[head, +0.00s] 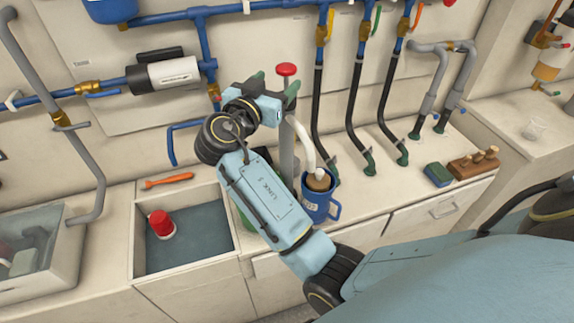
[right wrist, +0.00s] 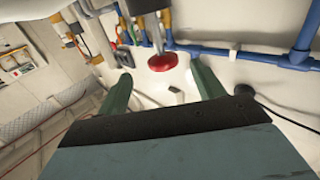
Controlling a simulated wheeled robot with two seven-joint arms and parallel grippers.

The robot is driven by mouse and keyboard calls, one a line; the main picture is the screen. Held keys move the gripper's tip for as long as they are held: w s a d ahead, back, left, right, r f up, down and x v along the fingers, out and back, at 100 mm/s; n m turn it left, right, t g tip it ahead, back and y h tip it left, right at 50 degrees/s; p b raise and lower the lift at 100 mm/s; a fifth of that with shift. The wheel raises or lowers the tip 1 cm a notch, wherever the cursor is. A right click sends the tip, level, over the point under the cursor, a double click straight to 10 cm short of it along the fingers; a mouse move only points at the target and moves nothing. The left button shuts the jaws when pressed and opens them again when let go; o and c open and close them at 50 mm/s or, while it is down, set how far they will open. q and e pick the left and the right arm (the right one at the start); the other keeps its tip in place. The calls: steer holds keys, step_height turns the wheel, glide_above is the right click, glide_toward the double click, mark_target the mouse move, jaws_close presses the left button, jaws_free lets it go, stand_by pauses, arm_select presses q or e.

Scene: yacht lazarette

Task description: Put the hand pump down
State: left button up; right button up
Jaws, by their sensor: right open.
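The hand pump has a red knob (head: 287,69) on top and a grey upright body (head: 286,150). A pale hose (head: 303,140) curves down beside it. My right gripper (head: 275,83) is at the pump's upper end, just below the knob, with its green fingers apart. In the right wrist view the red knob (right wrist: 162,62) shows between and beyond the open fingers (right wrist: 162,90). I cannot tell whether the fingers touch the pump. The pump's lower end is hidden behind my right arm. My left gripper is out of view.
A blue jug (head: 320,205) with a brown top stands right of my arm. An open basin (head: 190,256) holds a red and white object (head: 161,224). An orange tool (head: 169,180) lies behind it. Hoses and blue pipes line the wall. A wooden block (head: 474,164) sits right.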

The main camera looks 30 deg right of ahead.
mark_target(281, 74)
steer(key=p+x, duration=0.1)
steer(key=x, duration=0.3)
steer(key=shift+w+r, duration=0.15)
steer(key=shift+w, duration=0.1)
steer(key=shift+c, duration=0.5)
jaws_close()
